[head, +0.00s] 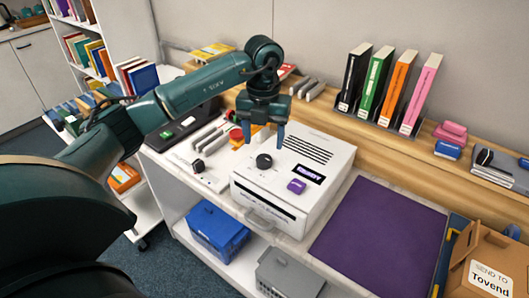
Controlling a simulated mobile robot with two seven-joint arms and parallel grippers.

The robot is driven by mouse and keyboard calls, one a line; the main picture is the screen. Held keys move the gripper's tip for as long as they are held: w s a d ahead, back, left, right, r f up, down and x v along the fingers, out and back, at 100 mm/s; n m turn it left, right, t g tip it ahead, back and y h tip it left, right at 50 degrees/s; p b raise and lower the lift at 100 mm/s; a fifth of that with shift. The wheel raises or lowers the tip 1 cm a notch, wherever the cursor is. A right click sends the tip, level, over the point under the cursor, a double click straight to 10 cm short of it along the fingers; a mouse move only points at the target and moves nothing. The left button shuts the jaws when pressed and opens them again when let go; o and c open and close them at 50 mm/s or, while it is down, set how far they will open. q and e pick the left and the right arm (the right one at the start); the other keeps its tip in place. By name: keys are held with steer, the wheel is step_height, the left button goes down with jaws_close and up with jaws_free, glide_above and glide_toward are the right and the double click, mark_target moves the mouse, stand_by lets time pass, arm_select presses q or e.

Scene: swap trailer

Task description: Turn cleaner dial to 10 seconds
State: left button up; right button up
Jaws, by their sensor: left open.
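The cleaner (305,205) is a white box on the counter with black vent slots on top. Its black round dial (264,161) sits on the top face near the left side. A small dark display (308,173) and a purple button (297,186) are to the right of the dial. My left gripper (263,138) points down just above and behind the dial, with its two blue fingers apart. It holds nothing, and I cannot tell whether it touches the dial. The dial's setting is too small to read. My right gripper is not in view.
A purple mat (376,236) lies right of the cleaner. Upright binders (397,88) stand on the wooden ledge behind. A cardboard box (483,262) is at the lower right. A blue bin (217,228) and a grey bin (289,272) sit on the shelf below.

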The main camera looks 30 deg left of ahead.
mark_target(264, 157)
arm_select(q)
step_height(264, 157, down, 6)
steer(key=shift+c, duration=0.2)
steer(key=c, duration=0.9)
